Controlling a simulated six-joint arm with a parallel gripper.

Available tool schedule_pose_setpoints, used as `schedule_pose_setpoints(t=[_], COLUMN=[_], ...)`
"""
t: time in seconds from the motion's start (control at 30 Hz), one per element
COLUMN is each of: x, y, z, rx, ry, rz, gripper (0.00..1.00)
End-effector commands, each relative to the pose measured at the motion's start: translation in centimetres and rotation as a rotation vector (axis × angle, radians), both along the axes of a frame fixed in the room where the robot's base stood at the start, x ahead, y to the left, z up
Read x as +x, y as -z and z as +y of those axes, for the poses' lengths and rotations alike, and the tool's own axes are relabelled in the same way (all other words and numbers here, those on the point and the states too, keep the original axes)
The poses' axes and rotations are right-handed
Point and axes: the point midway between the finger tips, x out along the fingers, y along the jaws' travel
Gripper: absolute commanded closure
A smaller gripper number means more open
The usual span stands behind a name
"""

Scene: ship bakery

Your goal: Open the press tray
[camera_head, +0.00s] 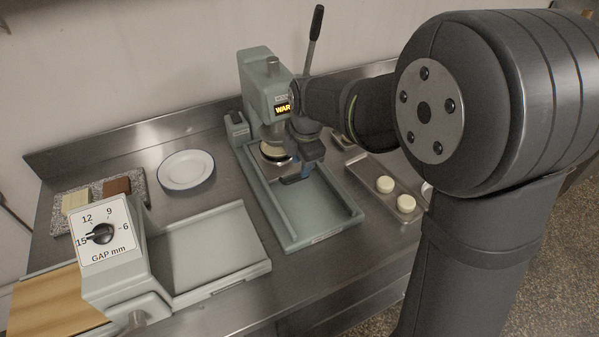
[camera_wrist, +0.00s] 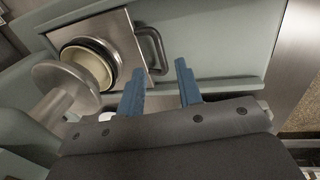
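The grey-green press (camera_head: 262,85) stands at the back of the counter, with a lit display (camera_head: 282,108) reading "WAR", the rest hidden by my arm. Its metal tray (camera_wrist: 118,33) carries a dark ring with a cream-coloured round piece (camera_wrist: 88,66) inside. The piece also shows under the press head in the head view (camera_head: 272,151). A dark bar handle (camera_wrist: 162,50) sticks out from the tray's side. My gripper (camera_wrist: 160,68) has its blue fingers apart, with the handle at or just beyond the fingertips. Contact cannot be told.
The press's long base trough (camera_head: 318,211) is empty at the front. A metal tray (camera_head: 366,196) with pale rounds lies to its right. A white plate (camera_head: 186,169) and a gap-dial machine (camera_head: 112,258) stand left. The press lever (camera_head: 313,35) rises behind my arm.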

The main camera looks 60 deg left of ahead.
Motion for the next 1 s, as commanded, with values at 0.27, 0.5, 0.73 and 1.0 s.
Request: schedule_pose_setpoints(t=[0.27, 0.5, 0.73, 1.0], x=[0.0, 0.0, 0.0, 0.0], y=[4.0, 4.7, 4.6, 4.6], z=[0.7, 0.8, 0.8, 0.8], rx=[-0.001, 0.001, 0.001, 0.002], ry=[0.0, 0.0, 0.0, 0.0], rz=[0.0, -0.001, -0.001, -0.001], gripper=[0.67, 0.67, 0.81, 1.0])
